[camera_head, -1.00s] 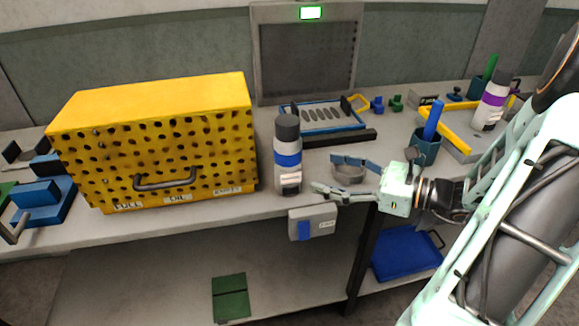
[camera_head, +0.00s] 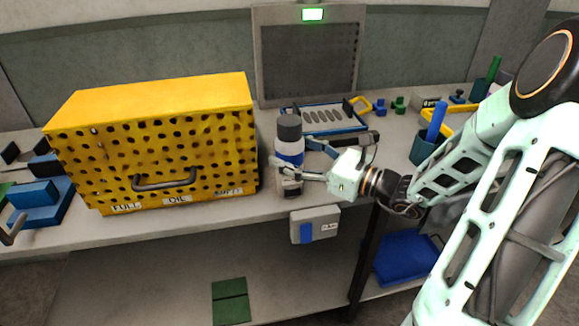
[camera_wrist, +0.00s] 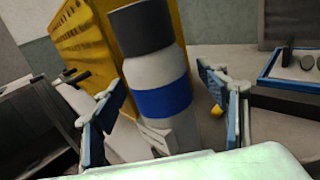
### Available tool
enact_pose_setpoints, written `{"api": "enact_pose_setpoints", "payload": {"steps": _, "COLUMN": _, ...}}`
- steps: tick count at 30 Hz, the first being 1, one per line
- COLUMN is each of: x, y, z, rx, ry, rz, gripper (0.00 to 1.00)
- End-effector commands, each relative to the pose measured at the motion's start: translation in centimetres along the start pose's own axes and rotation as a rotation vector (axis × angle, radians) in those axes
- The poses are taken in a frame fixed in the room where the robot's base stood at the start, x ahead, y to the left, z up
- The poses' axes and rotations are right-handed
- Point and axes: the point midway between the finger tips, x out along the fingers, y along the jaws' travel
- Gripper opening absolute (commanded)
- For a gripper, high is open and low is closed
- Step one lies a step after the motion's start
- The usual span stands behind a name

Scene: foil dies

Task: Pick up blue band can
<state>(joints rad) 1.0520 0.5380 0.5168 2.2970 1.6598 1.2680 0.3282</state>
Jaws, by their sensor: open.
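The blue band can (camera_head: 289,148) is a white cylinder with a dark grey cap and a blue band. It stands upright on the workbench, just right of the yellow box. My gripper (camera_head: 297,163) is at the can, with a finger in front of its lower part in the head view. In the wrist view the can (camera_wrist: 160,103) stands between the two open fingers (camera_wrist: 165,105), with visible gaps on both sides. Its lowest part is hidden by my gripper there.
The yellow perforated box (camera_head: 160,145) stands close on the can's left. A blue-edged tray (camera_head: 335,118) lies behind the can to the right. A teal cup (camera_head: 423,150) with a blue stick stands farther right. A grey box (camera_head: 315,224) hangs at the bench's front edge.

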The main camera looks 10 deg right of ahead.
Motion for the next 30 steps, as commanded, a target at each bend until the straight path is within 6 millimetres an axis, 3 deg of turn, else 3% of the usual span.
{"api": "enact_pose_setpoints", "payload": {"steps": 9, "x": 0.63, "y": -0.01, "z": 0.00, "rx": 0.000, "ry": 0.001, "rz": -0.001, "gripper": 0.66}}
{"api": "enact_pose_setpoints", "payload": {"steps": 25, "x": 0.59, "y": 0.00, "z": -0.01, "rx": 0.000, "ry": 0.001, "rz": -0.001, "gripper": 0.08}}
{"api": "enact_pose_setpoints", "payload": {"steps": 30, "x": 0.62, "y": 0.00, "z": 0.10, "rx": -0.001, "ry": -0.002, "rz": 0.000, "gripper": 0.06}}
